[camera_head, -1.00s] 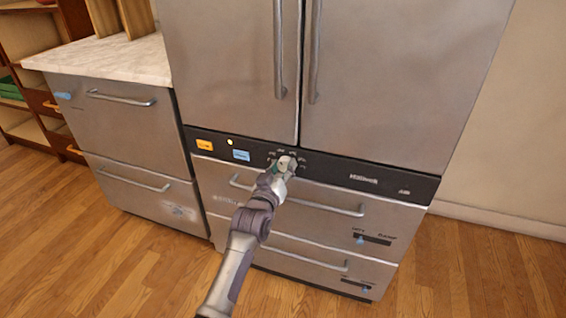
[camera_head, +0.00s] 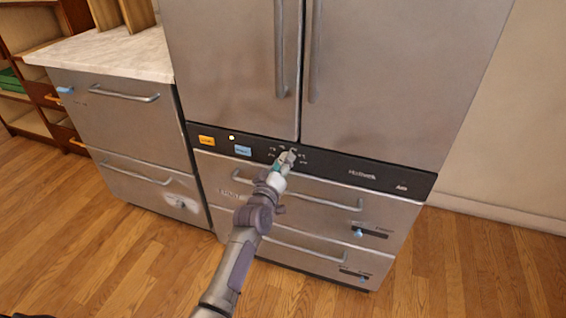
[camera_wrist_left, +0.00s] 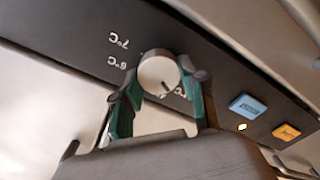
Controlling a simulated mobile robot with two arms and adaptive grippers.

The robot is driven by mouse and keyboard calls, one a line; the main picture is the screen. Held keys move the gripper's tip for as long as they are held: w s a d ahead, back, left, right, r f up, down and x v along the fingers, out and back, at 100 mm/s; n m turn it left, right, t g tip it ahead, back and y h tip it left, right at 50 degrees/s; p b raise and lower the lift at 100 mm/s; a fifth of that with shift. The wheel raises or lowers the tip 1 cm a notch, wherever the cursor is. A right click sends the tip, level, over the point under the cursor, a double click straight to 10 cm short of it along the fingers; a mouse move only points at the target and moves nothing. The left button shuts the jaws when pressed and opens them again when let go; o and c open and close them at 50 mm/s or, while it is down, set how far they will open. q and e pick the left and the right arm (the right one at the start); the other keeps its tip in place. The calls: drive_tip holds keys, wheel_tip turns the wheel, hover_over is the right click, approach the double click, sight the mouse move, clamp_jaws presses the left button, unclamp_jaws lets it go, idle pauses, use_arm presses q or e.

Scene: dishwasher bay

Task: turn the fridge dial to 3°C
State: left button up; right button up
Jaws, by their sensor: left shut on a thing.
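The fridge dial (camera_wrist_left: 155,68) is a round, pale knob with a dark pointer mark, on the black control strip. In the left wrist view the picture is turned nearly upside down; the marks 7°C and 6°C read clearly beside the dial, and another mark is partly hidden by it. My left gripper (camera_head: 285,160) is at the strip below the fridge doors, its green-padded fingers on either side of the dial, shut on it. The head view hides most of the dial behind the gripper. My right gripper is not in view.
A yellow button (camera_head: 207,141), a small light (camera_head: 231,138) and a blue button (camera_head: 243,150) sit left of the dial on the strip. Drawer handles (camera_head: 320,199) stick out below. A counter (camera_head: 110,58) stands at the left; the wooden floor in front is clear.

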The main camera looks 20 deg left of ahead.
use_arm(q)
drive_tip(key=o, duration=1.1)
drive_tip(key=shift+o, duration=0.2)
drive_tip(key=s, duration=1.2)
drive_tip(key=shift+a, duration=0.25)
